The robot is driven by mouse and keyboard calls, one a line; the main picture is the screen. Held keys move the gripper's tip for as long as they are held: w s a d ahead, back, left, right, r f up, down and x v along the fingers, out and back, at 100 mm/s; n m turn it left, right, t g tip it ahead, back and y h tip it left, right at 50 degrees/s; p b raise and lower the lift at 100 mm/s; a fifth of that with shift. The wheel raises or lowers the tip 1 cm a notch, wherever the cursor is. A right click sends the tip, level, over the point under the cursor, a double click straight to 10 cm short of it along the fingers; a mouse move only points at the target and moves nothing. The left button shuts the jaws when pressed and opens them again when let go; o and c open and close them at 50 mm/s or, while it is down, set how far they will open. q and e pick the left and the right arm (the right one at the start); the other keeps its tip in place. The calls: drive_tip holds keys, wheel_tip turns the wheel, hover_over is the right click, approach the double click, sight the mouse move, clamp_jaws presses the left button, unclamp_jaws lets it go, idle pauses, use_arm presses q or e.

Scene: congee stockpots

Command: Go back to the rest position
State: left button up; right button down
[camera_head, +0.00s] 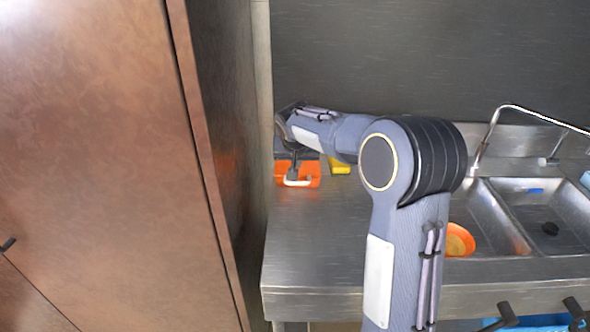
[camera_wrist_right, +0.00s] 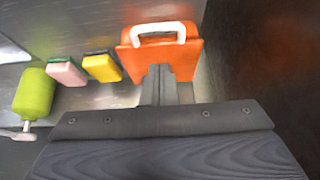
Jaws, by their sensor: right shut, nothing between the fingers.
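My right arm reaches over the steel counter, and its gripper (camera_head: 292,174) is at the far left corner. In the right wrist view the fingers (camera_wrist_right: 159,72) are together, with nothing between them. They point at an orange object with a white handle (camera_wrist_right: 128,56), which also shows in the head view (camera_head: 312,170). The fingertips overlap its lower part in the picture; I cannot tell whether they touch it. My left gripper is not in view.
A brown cabinet (camera_head: 100,150) stands close on the left. A sink with a faucet (camera_head: 490,130) and an orange bowl (camera_head: 460,240) is right.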

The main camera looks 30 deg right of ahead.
drive_tip(key=v, duration=0.7)
drive_tip(key=s+a+f+n+y, duration=0.1)
drive_tip(key=s+a, duration=0.3)
drive_tip(key=s, duration=0.6)
drive_tip(key=s+a+f+n+y, duration=0.2)
drive_tip(key=s+a+f+y, duration=0.1)
drive_tip(key=s, duration=0.8)
drive_tip(key=s+a+f+n+y, duration=0.1)
drive_tip(key=s+a+f+y, duration=0.2)
drive_tip(key=s+a, duration=0.4)
drive_tip(key=s+f, duration=0.1)
drive_tip(key=s, duration=0.3)
drive_tip(key=shift+s+t+b, duration=0.25)
drive_tip(key=shift+t+b, duration=0.05)
drive_tip(key=shift+f, duration=0.1)
